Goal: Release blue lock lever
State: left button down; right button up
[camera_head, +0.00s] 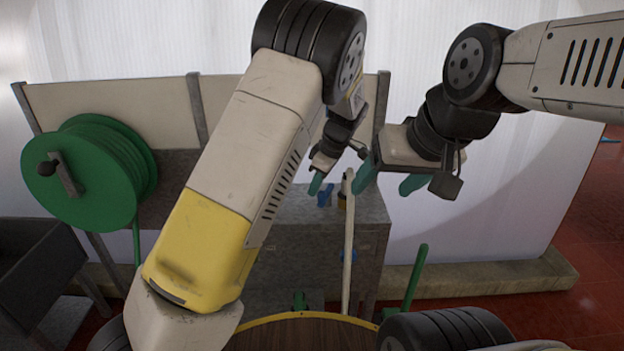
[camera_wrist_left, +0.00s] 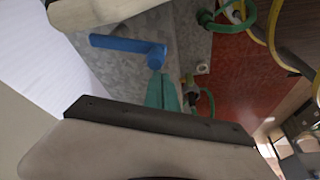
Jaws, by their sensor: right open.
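The blue lever (camera_head: 325,195) shows small in the head view, on or beside the grey cabinet and just below my left gripper. In the left wrist view the same blue lever (camera_wrist_left: 125,45) has a flat handle lying across the picture and a round hub at its right end. My left gripper (camera_head: 315,184) has its teal fingers together. In the left wrist view these fingers (camera_wrist_left: 163,92) point towards the hub; I cannot tell if they touch it. My right gripper (camera_head: 390,180) is open and empty, to the right of the lever.
A grey cabinet (camera_head: 374,208) stands against the low panel wall. A pale upright pole (camera_head: 348,240) stands in front of it, with another blue part (camera_head: 352,257) beside it. A green hose reel (camera_head: 85,175) is at the left. A green post (camera_head: 415,278) rises at the lower right.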

pick_arm(q)
notch_tip(320, 180, up, 10)
jog(key=shift+w+a+f, duration=0.15)
jog(key=shift+a+f, duration=0.1)
jog(key=shift+a, duration=0.05)
pick_arm(e)
jog(key=shift+s+d, duration=0.35)
jog(key=shift+s, duration=0.05)
